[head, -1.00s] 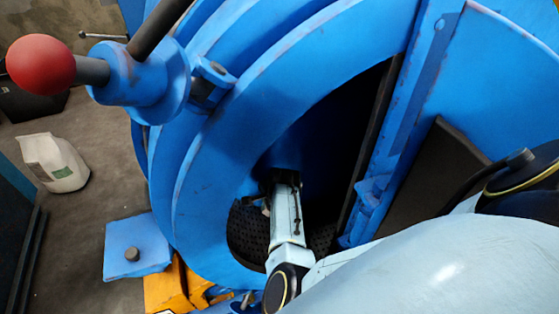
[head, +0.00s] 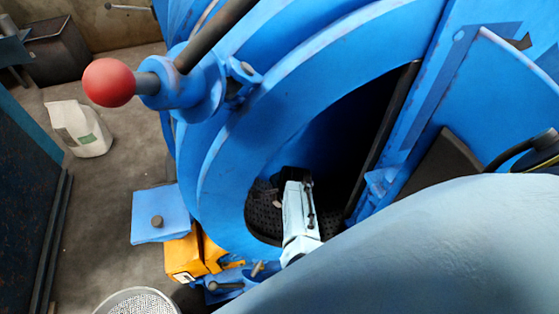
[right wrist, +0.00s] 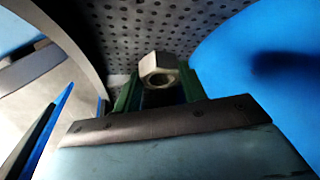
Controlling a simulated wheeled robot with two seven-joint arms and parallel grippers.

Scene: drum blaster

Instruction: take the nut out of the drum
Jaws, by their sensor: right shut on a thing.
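The blue drum (head: 225,190) fills the middle of the head view, its round mouth open and its perforated dark floor showing inside. My right arm reaches through the mouth, and its gripper (head: 275,190) is inside the drum, small and dark in this view. In the right wrist view the green fingers of my right gripper (right wrist: 157,85) are shut on a grey metal nut (right wrist: 158,66). The nut's hole faces the camera, and the perforated drum wall is behind it. My left gripper is in neither view.
The drum's rim stands close around my right forearm. A red-knobbed lever (head: 108,82) juts out at upper left. A round perforated metal container (head: 138,302) shows at the bottom edge, near a yellow part (head: 190,257).

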